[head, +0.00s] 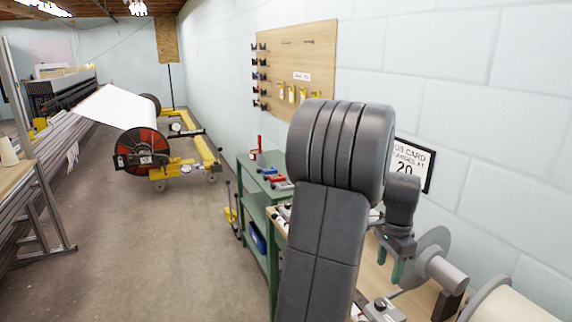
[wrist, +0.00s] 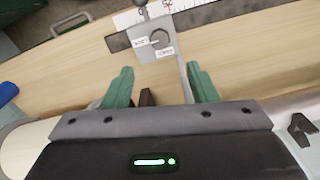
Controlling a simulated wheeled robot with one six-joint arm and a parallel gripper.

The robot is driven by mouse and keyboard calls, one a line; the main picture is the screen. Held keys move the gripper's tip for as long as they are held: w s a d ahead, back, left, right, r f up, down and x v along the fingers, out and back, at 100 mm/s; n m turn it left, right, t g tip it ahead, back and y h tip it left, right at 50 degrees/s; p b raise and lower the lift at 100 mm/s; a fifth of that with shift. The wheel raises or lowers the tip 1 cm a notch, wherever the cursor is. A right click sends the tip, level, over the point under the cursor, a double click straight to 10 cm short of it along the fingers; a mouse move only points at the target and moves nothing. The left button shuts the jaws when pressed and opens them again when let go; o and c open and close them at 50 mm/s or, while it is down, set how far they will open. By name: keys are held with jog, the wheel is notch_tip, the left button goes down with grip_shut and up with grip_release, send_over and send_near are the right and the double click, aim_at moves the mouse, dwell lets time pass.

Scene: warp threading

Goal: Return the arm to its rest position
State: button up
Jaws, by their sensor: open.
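My arm (head: 320,240) rises in the front middle of the head view, bent at a thick dark joint. My gripper (head: 389,265) hangs past it on the right, over a wooden bench top. In the wrist view my gripper (wrist: 160,82) has its two green fingers wide apart. Nothing is held between them. Below and ahead lies a grey metal plate (wrist: 182,45) with a round dial and small labels. I cannot tell the exact height of the fingers above the bench.
A grey spool (head: 440,268) and a pale roll (head: 505,305) sit close to the right of my gripper. A green cart (head: 258,222) with tools stands left of my arm. The job card (head: 413,163) and pegboard (head: 297,62) hang on the wall.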

aim_at(381, 302)
notch_tip(381, 302, down, 12)
jog(key=shift+r, duration=0.15)
dwell(0.5)
